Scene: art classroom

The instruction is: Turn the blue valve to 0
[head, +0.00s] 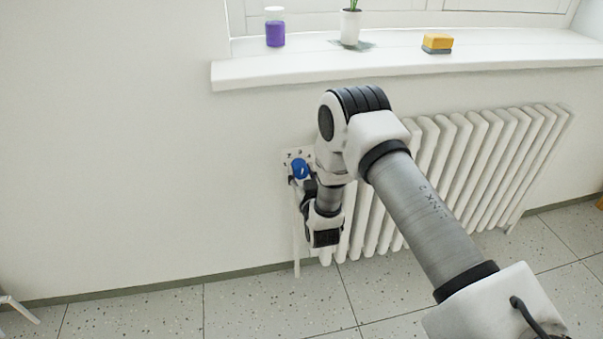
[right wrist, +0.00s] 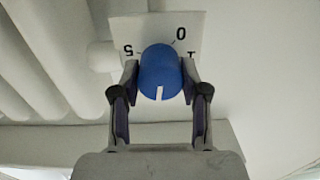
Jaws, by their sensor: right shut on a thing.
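The blue valve (head: 300,168) is a round knob at the upper left end of the radiator, in front of a white number plate (head: 287,155). In the right wrist view the blue valve (right wrist: 160,70) shows a short white mark at its lower edge, on the side facing my gripper. The plate (right wrist: 190,22) shows 0 at the upper right, 5 at the left and a partly covered 1 at the right. The mark does not point at the 0. My right gripper (right wrist: 159,88) is shut on the valve, one finger on each side. My left gripper is not in view.
The white radiator (head: 480,150) extends right from the valve, under a windowsill (head: 300,70). On the sill are a purple-and-white bottle (head: 275,28), a potted plant (head: 350,27) and a yellow sponge (head: 438,42). The wall and floor at left are mostly clear.

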